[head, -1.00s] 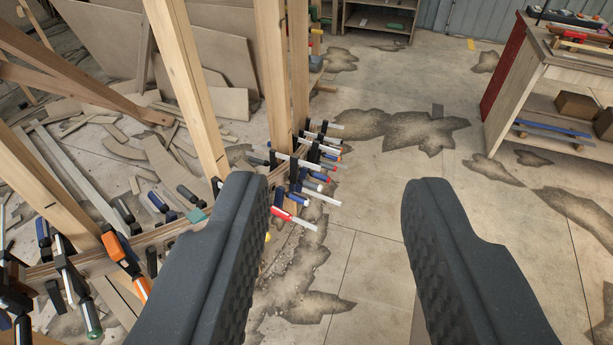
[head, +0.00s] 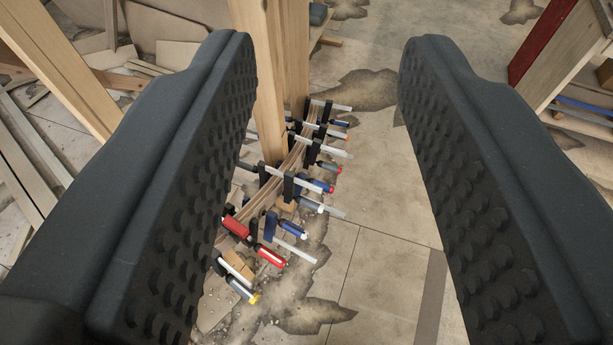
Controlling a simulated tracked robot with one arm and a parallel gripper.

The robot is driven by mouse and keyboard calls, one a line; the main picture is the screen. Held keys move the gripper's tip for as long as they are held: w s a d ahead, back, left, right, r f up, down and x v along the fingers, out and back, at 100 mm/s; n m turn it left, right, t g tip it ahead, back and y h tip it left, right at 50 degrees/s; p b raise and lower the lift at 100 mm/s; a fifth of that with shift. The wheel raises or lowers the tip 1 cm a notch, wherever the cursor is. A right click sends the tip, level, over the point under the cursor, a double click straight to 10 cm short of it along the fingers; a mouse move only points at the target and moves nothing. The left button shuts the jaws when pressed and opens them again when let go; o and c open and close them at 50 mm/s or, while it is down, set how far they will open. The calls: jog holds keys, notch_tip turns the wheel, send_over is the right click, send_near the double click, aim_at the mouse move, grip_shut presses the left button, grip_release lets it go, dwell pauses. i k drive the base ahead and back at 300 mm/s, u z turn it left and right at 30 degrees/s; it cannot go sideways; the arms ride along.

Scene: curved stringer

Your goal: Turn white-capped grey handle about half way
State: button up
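A row of bar clamps grips the curved wooden stringer (head: 292,160), which runs between my fingers in the head view. A small grey handle with a pale, seemingly white cap (head: 311,205) is in the middle of the row, just below a blue handle with a red cap (head: 322,186). It is small, and I cannot be sure of its colours. My gripper (head: 325,60) is open and empty, with its dark studded fingers wide apart on either side of the row. Nothing touches the fingers. The left finger hides the near left part of the stringer.
A blue handle with a white cap (head: 294,229), red handles (head: 271,257) and a yellow-capped handle (head: 242,290) crowd nearby. Bare concrete floor (head: 385,235) lies right of the clamps. A workbench (head: 570,60) stands far right.

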aim_at(314, 206)
jog(key=i, duration=1)
